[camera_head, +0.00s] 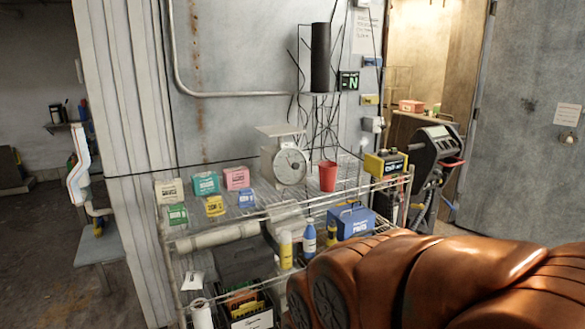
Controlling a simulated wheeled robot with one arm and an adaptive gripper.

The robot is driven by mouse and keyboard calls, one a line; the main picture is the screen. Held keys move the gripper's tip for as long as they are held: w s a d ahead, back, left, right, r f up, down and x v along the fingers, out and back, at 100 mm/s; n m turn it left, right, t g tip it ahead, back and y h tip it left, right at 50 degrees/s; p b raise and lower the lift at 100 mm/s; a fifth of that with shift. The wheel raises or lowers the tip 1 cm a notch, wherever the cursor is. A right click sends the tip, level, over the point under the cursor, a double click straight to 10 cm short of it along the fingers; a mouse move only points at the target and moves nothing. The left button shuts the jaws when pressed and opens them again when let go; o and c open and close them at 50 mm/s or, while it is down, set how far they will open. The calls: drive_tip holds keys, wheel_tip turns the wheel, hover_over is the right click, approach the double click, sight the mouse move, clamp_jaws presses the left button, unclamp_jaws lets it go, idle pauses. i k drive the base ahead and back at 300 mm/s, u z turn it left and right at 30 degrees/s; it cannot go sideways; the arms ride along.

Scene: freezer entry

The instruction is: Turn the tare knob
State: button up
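A white weighing scale (285,158) with a round dial and a flat square pan on top stands on the top shelf of the wire rack, near the wall. Its dial faces forward and to the right. A tare knob is too small to tell at this distance. A large orange-brown part of my own arm fills the lower right and hides what is behind it. My gripper is not in the picture.
The wire rack (182,283) carries small coloured boxes (206,184) left of the scale, and a red cup (328,176) and a yellow-black device (386,164) to its right. Bottles and a blue box (351,221) are lower. Cables hang behind. Open floor lies left.

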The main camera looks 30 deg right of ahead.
sight(295, 166)
drive_tip(key=u, duration=0.4)
drive_tip(key=i, duration=1.35)
drive_tip(key=z, duration=0.35)
